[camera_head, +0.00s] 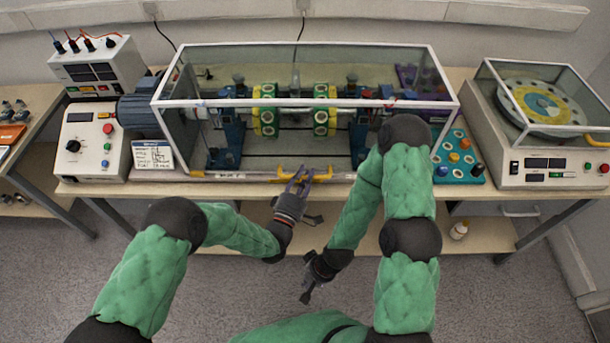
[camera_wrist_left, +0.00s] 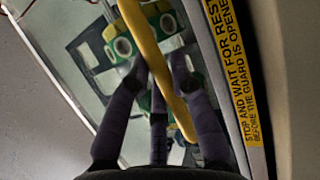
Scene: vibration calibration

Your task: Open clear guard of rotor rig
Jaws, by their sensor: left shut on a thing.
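The clear guard (camera_head: 295,48) is a white-framed see-through box. It sits down over the rotor rig, whose shaft carries two green-and-yellow discs (camera_head: 264,110). A yellow handle (camera_head: 324,177) is on the guard's lower front edge; it also crosses the left wrist view (camera_wrist_left: 150,62). My left gripper (camera_head: 300,178) is at this handle, with its purple fingers (camera_wrist_left: 162,65) closed around the bar. My right gripper (camera_head: 307,290) hangs low in front of the bench, away from the guard. Its fingers are too small and dark to judge.
A control box (camera_head: 90,140) with knobs and a meter unit (camera_head: 97,65) stand left of the rig. A blue tray of parts (camera_head: 458,157) and a balancing machine with its own clear cover (camera_head: 540,110) stand right. A yellow warning label (camera_wrist_left: 230,62) runs beside the handle.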

